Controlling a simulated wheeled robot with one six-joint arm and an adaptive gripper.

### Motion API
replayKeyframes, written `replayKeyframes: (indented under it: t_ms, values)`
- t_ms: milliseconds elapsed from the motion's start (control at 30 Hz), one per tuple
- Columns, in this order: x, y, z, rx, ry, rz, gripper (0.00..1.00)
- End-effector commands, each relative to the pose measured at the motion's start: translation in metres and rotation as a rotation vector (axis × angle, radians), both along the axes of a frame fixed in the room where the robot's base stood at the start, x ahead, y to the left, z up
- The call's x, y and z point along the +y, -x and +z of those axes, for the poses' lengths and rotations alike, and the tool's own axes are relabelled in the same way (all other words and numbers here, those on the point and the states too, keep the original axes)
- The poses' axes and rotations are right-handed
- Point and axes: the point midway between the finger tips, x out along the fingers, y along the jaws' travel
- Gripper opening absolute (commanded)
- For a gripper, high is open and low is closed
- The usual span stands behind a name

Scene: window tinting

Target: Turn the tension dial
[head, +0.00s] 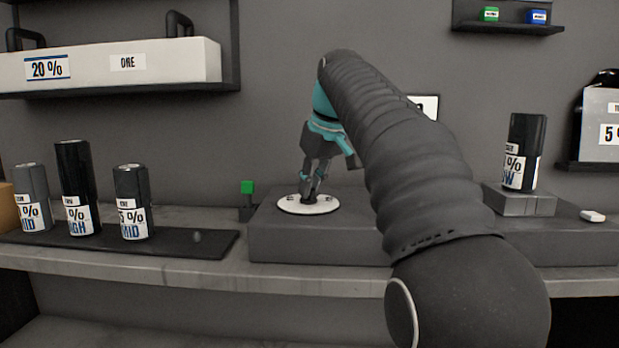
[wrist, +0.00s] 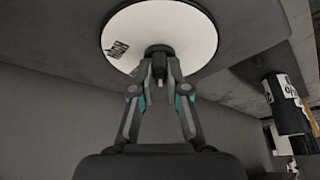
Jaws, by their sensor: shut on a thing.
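The tension dial is a dark knob (wrist: 160,50) at the middle of a round white plate (head: 293,206). The plate lies on top of a low grey block (head: 275,238) on the bench. My gripper (head: 310,195) reaches down from above, and its fingertips are closed on the knob. In the wrist view my gripper (wrist: 160,75) shows both fingers drawn together at the knob, with the white plate (wrist: 205,35) behind. Small dark print sits on the plate's left part there. The fingers hide part of the knob.
Several film rolls, one a dark roll (head: 77,188), stand on a black mat (head: 205,243) at left. Another roll (head: 524,150) stands on a grey stand (head: 520,203) at right. My arm hides the middle.

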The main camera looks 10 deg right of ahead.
Motion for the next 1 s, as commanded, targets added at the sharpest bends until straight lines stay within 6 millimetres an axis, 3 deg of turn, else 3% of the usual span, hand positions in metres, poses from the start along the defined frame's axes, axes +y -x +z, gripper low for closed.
replayKeyframes:
  t_ms: [500, 1000]
  values:
    - [-0.003, -0.002, 0.0017, -0.001, 0.0, 0.305, 0.0]
    - [-0.0026, -0.002, 0.001, -0.004, 0.0, 0.36, 0.0]
